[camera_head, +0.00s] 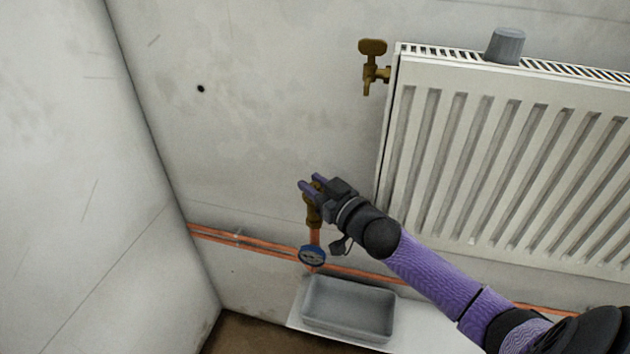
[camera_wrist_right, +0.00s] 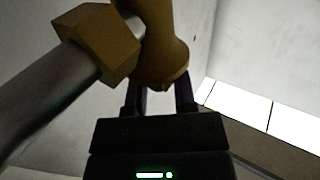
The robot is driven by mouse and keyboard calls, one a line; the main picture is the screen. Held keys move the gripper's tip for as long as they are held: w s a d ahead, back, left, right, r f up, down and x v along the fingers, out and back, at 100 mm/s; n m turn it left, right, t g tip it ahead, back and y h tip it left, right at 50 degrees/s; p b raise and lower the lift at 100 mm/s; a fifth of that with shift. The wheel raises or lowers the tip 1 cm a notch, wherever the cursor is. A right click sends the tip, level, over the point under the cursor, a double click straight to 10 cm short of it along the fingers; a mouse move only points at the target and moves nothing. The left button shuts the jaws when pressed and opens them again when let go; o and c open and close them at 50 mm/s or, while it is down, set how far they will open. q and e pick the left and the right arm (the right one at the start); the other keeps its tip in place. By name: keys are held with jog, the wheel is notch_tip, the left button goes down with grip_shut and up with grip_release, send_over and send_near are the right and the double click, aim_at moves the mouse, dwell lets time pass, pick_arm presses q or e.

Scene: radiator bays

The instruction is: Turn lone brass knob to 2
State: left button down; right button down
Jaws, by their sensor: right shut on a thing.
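The brass knob (camera_head: 313,211) tops a short copper pipe low on the wall, left of the radiator. My right gripper (camera_head: 311,184) reaches it from the right, its purple fingers at the top of the brass. In the right wrist view the knob's rounded brass body (camera_wrist_right: 160,55) lies at the tips of the gripper's two fingers (camera_wrist_right: 161,93), and the gripper is shut on it. A brass hex nut (camera_wrist_right: 100,45) and a grey pipe show beside it. No number on the knob can be read. My left gripper is out of view.
A white radiator (camera_head: 480,160) hangs at the right, with a grey cup-like object (camera_head: 505,46) on top. A brass tap (camera_head: 371,66) is at its upper left. Below the knob are a blue gauge (camera_head: 312,256), copper pipes (camera_head: 240,239) and a grey tray (camera_head: 348,330). The left wall is clear.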

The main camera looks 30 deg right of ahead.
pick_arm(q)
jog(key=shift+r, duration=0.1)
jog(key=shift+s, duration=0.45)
pick_arm(e)
jog(key=shift+y, duration=0.4)
jog(key=shift+c, duration=2.2)
grip_release()
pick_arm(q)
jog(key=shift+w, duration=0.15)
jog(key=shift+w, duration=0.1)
pick_arm(e)
jog(key=shift+s, duration=0.2)
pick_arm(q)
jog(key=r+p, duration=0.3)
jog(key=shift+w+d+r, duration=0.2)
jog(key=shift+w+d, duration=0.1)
pick_arm(e)
jog(key=s+d, duration=0.1)
jog(key=s, duration=0.8)
jog(key=shift+s+d, duration=0.15)
jog(key=shift+s, duration=0.1)
